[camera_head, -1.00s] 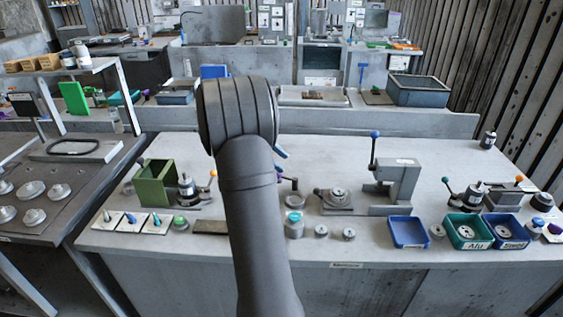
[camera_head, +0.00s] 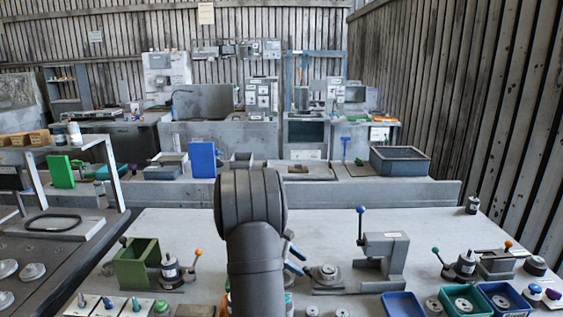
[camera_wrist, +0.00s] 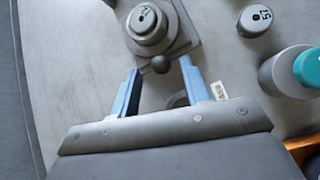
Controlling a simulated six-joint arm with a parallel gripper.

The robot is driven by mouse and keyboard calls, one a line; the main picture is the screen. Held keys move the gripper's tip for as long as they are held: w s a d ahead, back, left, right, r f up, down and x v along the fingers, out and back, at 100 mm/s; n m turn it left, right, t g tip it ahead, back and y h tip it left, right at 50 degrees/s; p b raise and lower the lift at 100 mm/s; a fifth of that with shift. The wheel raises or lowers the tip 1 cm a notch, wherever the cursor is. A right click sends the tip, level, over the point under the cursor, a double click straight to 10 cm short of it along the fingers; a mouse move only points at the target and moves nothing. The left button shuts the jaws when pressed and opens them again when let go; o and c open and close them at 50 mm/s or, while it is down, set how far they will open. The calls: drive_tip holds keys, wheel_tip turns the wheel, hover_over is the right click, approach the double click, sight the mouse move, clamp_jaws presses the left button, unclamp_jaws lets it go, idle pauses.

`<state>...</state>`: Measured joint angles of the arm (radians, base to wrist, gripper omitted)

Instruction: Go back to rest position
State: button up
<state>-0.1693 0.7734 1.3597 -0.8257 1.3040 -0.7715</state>
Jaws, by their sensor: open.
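My gripper shows in the wrist view (camera_wrist: 160,92) with its two blue fingers spread apart and nothing between them. Just beyond the fingertips is a grey round fixture (camera_wrist: 150,28) on a square base, with a dark ball knob (camera_wrist: 161,64) facing the gap between the fingers. I cannot tell whether the fingers touch anything. In the head view my dark arm rises in the middle, and the blue gripper fingers (camera_head: 294,262) show partly at its right side. The rest of the gripper is hidden behind the arm.
The grey workbench (camera_head: 330,235) holds a green box (camera_head: 136,265) at left, a lever press (camera_head: 385,260) right of my arm, and blue (camera_head: 403,303) and green bins at right front. In the wrist view a teal-capped jar (camera_wrist: 290,72) stands close right of my gripper.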

sight(304, 267)
drive_tip(key=shift+x, duration=2.15)
drive_tip(key=shift+r, duration=0.1)
drive_tip(key=v, duration=1.6)
drive_tip(key=shift+a, duration=0.2)
drive_tip(key=shift+a+r, duration=0.1)
drive_tip(key=shift+r, duration=0.05)
drive_tip(key=shift+x, duration=8.4)
drive_tip(key=shift+r, duration=0.1)
